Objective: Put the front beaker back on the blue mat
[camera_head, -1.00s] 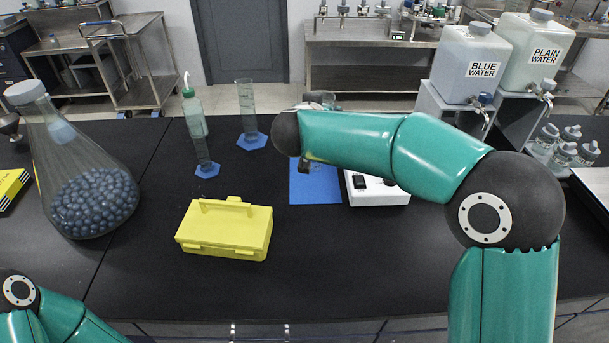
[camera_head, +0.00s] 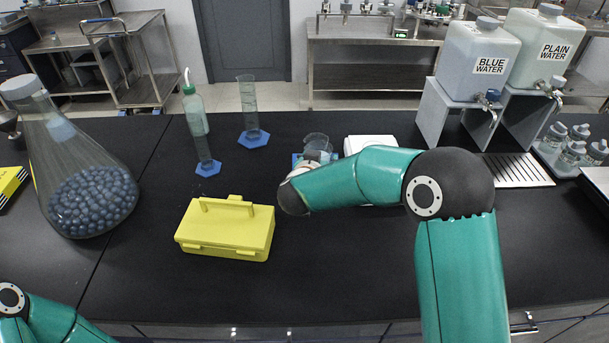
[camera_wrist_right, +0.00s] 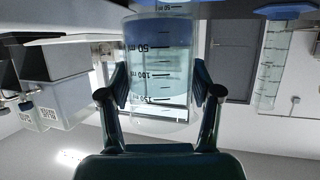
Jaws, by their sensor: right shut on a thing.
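The held beaker (camera_wrist_right: 158,110) is clear, with graduation marks and pale bluish contents. It fills the middle of the right wrist view, which is upside down. My right gripper (camera_wrist_right: 160,92) is shut on its sides. In the head view a clear beaker rim (camera_head: 317,141) shows beyond my right arm, whose wrist hides the gripper and the lower part of the glass. Only a small strip of the blue mat (camera_head: 296,157) shows there. I cannot tell whether the held beaker touches the mat. My left gripper is out of view; only part of my left arm shows.
A white device (camera_head: 370,143) stands right of the mat, partly behind my right arm. A yellow box (camera_head: 226,229) lies front left. Two cylinders (camera_head: 249,108) (camera_head: 204,152) and a wash bottle (camera_head: 195,112) stand left of the mat. Water tanks (camera_head: 474,62) stand back right.

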